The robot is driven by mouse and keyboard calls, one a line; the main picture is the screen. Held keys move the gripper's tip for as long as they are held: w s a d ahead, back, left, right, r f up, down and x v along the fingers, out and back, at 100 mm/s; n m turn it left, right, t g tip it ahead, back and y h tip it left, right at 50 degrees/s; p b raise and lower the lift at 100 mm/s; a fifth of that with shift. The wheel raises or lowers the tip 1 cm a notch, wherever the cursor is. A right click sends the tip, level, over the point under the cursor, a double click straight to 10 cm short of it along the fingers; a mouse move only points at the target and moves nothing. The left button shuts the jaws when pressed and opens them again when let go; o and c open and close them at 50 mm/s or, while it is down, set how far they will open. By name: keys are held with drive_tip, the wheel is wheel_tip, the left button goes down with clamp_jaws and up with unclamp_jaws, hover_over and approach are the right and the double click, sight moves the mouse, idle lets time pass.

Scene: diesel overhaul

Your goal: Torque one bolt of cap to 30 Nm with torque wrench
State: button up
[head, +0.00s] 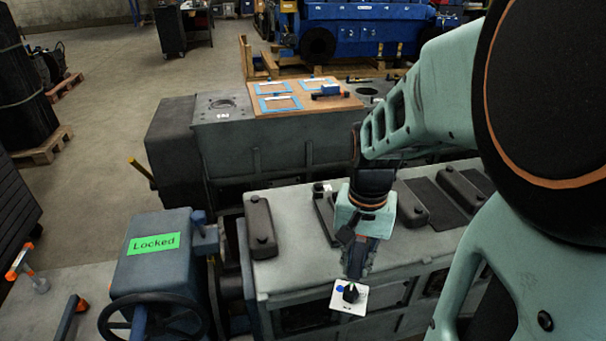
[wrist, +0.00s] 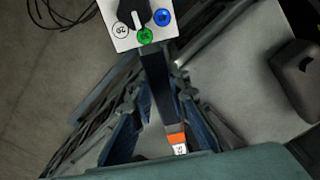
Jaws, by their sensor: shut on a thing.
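My gripper (head: 357,258) is shut on the torque wrench and holds it over the near front edge of the grey engine block (head: 300,262). The wrench has a white square plate (head: 349,299) with a black knob. In the wrist view the plate (wrist: 122,38) shows a mark 20, a green mark and a blue mark; the knob's white pointer is towards the green one. The wrench's black shaft (wrist: 160,85), with an orange band, runs between the fingers of my gripper (wrist: 160,125). I cannot make out the cap or its bolts.
Black covers (head: 261,226) stand on the block's top. A blue-grey unit with a green "Locked" sign (head: 153,243) and a handwheel (head: 153,318) is at left. Behind is another grey block (head: 223,135) with a wooden board (head: 330,103) on it.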

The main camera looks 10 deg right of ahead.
clamp_jaws()
drive_tip(key=shift+a, duration=0.15)
drive_tip(key=shift+w+a, duration=0.1)
drive_tip(key=shift+a, duration=0.05)
drive_tip(key=shift+a, duration=0.15)
idle(0.3)
drive_tip(key=shift+w+a, duration=0.2)
drive_tip(key=shift+a, duration=0.05)
drive_tip(key=shift+w+a, duration=0.1)
drive_tip(key=shift+w+a+m, duration=0.15)
drive_tip(key=shift+a+m, duration=0.1)
drive_tip(key=shift+m, duration=0.05)
idle(0.5)
